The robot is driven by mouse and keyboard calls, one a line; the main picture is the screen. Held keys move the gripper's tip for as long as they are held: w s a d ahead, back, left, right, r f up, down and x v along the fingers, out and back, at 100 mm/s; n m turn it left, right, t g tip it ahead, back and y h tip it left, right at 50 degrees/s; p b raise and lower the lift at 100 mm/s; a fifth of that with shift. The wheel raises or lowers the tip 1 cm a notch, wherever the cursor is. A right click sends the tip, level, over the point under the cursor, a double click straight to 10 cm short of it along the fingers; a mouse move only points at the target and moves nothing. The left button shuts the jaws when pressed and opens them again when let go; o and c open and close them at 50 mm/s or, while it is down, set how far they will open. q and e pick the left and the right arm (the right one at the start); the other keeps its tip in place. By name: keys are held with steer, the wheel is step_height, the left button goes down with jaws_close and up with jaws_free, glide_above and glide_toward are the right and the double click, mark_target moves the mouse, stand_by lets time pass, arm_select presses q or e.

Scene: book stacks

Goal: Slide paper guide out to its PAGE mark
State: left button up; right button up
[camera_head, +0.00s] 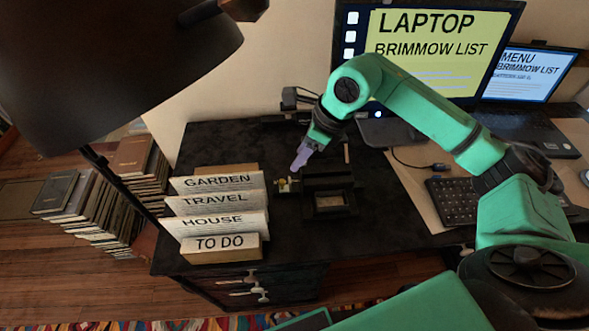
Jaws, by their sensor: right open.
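A black desktop device (328,181) stands on the dark desk, with a rectangular light-framed window on its near part. A small pale yellow piece (284,186) sticks out at its left side; it may be the paper guide, but it is too small to be sure. No PAGE mark is readable. My right gripper (299,163) has pale purple fingers and points down just above the device's left end, close to the yellow piece. It is open; I cannot tell whether it touches anything. My left gripper is not in view.
Upright cards marked GARDEN, TRAVEL, HOUSE and TO DO (219,243) stand left of the device. A black lamp shade (110,60) hangs at upper left. A monitor (430,45), laptop (525,90) and keyboard (455,200) are at right. The desk in front of the device is clear.

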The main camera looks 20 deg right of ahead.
mark_target(282, 181)
steer(key=p+x, duration=0.1)
steer(key=x, duration=1.1)
steer(key=shift+f+p, duration=0.25)
steer(key=shift+p, duration=0.1)
jaws_close()
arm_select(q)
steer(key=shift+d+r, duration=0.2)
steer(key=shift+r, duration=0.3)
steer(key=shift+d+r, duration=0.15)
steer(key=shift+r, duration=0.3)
arm_select(e)
steer(key=shift+w+r, duration=0.1)
